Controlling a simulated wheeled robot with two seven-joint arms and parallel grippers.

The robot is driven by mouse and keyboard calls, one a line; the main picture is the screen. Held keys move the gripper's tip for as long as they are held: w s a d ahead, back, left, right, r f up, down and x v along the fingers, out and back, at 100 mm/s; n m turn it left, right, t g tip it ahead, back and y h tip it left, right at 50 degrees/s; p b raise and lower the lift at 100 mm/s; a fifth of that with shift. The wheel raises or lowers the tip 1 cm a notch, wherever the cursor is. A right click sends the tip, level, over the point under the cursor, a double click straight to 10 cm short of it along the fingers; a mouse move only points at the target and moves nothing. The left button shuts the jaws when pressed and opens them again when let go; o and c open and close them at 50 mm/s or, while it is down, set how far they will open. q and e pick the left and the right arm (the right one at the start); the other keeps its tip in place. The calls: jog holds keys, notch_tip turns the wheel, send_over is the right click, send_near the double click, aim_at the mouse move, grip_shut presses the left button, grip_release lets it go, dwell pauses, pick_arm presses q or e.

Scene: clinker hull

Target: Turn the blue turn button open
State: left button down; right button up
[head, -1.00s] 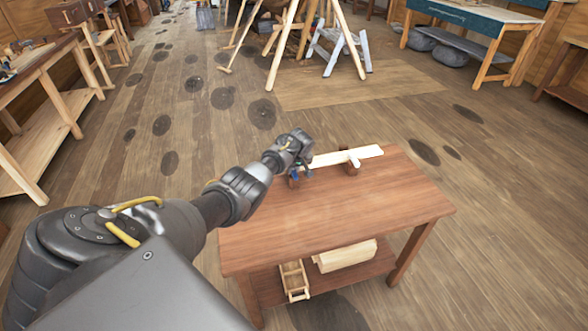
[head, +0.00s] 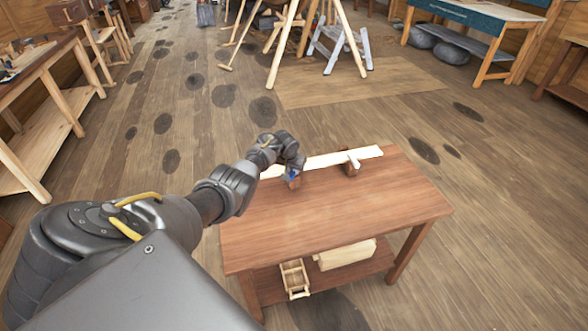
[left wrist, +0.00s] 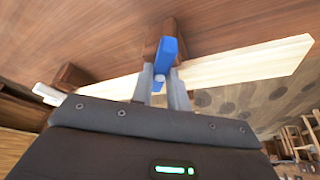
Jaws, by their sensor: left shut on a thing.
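The blue turn button (head: 291,177) is on a brown wood block (head: 296,183) at the back left of the small table. In the left wrist view, the blue turn button (left wrist: 167,54) lies roughly crosswise to a pale plank (left wrist: 230,66), in front of the brown block (left wrist: 151,42). The wrist partly hides the button in the head view. My right gripper is not in view.
The pale plank (head: 325,160) runs along the table's back edge past a second brown block (head: 352,169) with a white turn button (head: 354,160). The tabletop (head: 335,215) in front is clear. A wooden tray (head: 294,279) and a pale block (head: 346,254) sit on the shelf below.

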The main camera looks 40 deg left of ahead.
pick_arm(q)
jog(key=shift+a+f+m+h+b, duration=0.15)
jog(key=shift+m+h+b, duration=0.25)
jog(key=shift+m, duration=0.5)
jog(key=shift+f+m+h+b, duration=0.1)
jog(key=shift+m+h+b, duration=0.2)
jog(key=shift+m+b, duration=0.5)
jog(key=m+h+b, duration=0.1)
jog(key=m+b, duration=0.2)
jog(key=b, duration=0.2)
jog(key=m+h+b, duration=0.1)
jog(key=m+b, duration=0.2)
jog(key=b, duration=0.1)
jog(key=shift+a+f+g+b, duration=0.1)
jog(key=shift+g+b, duration=0.2)
jog(key=shift+b, duration=0.05)
jog(key=shift+r+m+h+b, duration=0.25)
jog(key=shift+m+b, duration=0.25)
jog(key=shift+b, duration=0.35)
jog(key=c, duration=1.4)
grip_release()
jog(key=shift+o, duration=0.2)
jog(key=shift+r, duration=0.2)
jog(key=shift+s+a+r, duration=0.1)
jog(key=shift+a+r, duration=0.1)
jog(key=shift+r, duration=0.2)
jog(key=p+v, duration=0.3)
jog(key=v, duration=0.6)
jog(key=shift+r, duration=0.3)
